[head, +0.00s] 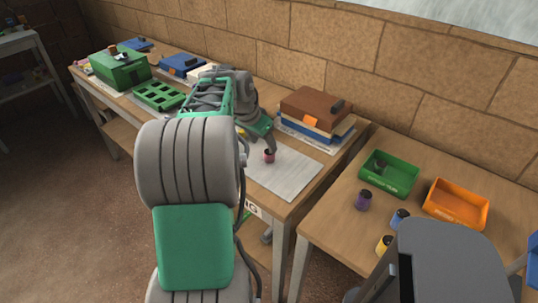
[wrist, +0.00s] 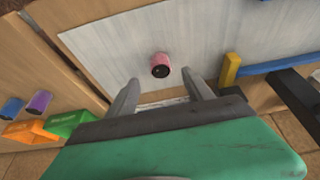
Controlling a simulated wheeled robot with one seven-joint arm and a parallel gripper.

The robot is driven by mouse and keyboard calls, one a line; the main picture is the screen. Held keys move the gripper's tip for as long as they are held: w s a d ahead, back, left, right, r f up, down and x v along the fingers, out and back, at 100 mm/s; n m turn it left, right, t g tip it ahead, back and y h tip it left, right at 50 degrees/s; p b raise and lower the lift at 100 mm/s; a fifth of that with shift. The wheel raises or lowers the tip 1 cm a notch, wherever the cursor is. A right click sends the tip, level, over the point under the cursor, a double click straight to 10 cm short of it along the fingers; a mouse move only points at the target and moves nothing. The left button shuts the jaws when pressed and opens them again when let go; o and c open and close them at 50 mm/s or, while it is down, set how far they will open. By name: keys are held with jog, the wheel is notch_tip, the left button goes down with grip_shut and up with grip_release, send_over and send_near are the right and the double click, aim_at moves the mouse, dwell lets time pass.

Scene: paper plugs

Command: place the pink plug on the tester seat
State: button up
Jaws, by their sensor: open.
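The pink plug (head: 269,157) stands on a pale sheet (head: 290,175) on the long wooden table. In the wrist view the pink plug (wrist: 161,66) shows its dark end and sits just beyond the fingertips, centred between them. My gripper (wrist: 161,80) is open and empty, its two fingers apart on either side of the plug's line. In the head view my gripper (head: 268,145) is close by the plug, partly hidden by my arm. I cannot make out which thing is the tester seat.
A green tray (head: 160,95) and green box (head: 120,68) lie farther left. The right table holds a green bin (head: 390,177), an orange bin (head: 455,203), and purple (head: 363,200), blue (head: 399,218) and yellow (head: 383,244) plugs.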

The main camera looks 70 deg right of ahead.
aim_at(269, 152)
jog(key=x, duration=0.7)
jog(key=shift+s+d+f, duration=0.15)
jog(key=shift+d+f, duration=0.05)
jog(key=shift+d, duration=0.2)
grip_shut()
